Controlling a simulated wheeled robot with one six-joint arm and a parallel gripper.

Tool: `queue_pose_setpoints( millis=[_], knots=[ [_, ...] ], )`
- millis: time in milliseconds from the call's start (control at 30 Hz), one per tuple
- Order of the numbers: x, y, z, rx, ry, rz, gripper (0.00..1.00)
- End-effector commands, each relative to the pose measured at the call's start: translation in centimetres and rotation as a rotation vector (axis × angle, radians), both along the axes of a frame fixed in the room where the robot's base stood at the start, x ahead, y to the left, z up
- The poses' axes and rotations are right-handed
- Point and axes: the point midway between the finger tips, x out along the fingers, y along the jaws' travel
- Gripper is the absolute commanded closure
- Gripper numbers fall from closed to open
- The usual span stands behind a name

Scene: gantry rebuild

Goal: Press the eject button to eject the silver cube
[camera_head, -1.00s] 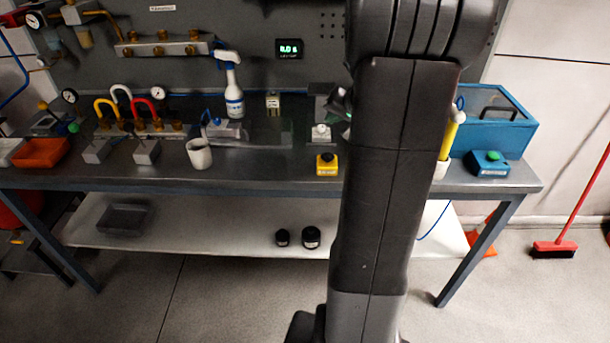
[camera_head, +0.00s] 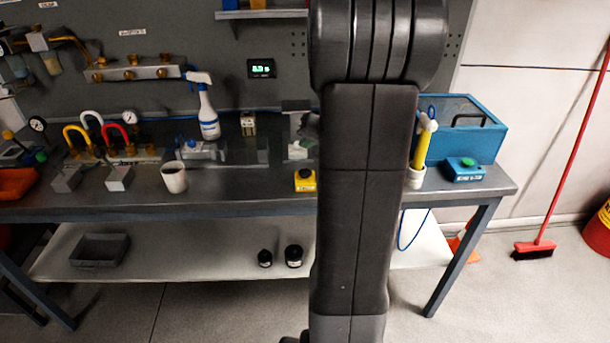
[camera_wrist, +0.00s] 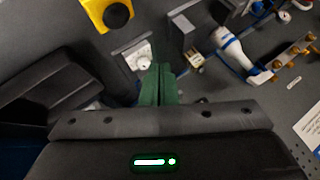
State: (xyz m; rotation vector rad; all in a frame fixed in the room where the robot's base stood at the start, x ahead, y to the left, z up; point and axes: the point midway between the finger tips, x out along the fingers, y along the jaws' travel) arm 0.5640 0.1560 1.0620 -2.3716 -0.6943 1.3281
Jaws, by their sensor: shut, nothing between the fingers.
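A light block with a round white button (camera_wrist: 142,62) stands on the bench; in the head view it is partly hidden by my arm. A yellow box with a black button (camera_head: 305,181) stands near the bench's front edge; it also shows in the wrist view (camera_wrist: 94,17). A blue box with a green button (camera_head: 464,169) stands at the bench's right end. I cannot read which is marked eject. I cannot make out a silver cube for certain. My gripper (camera_wrist: 158,70) is shut and empty, its green fingertips close to the white button in the wrist view; contact is unclear.
The bench (camera_head: 240,207) also holds a white mug (camera_head: 174,177), a spray bottle (camera_head: 207,110), a yellow-handled tool in a cup (camera_head: 416,177) and a blue case (camera_head: 475,125). A grey bin (camera_head: 99,250) is on the lower shelf. The bench front beside the yellow box is fairly clear.

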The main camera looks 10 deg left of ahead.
Motion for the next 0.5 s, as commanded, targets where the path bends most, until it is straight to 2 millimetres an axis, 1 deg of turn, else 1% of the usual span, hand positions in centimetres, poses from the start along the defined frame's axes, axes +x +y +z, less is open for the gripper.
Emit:
queue_pose_setpoints(
  millis=[33, 300, 500],
  knots=[
    [0.0, 0.0, -1.2, -0.001, 0.001, -0.001, 1.00],
    [0.0, 0.0, -5.2, 0.000, 0.001, 0.000, 1.00],
    [0.0, 0.0, -6.5, 0.000, 0.001, 0.000, 1.00]
  ],
)
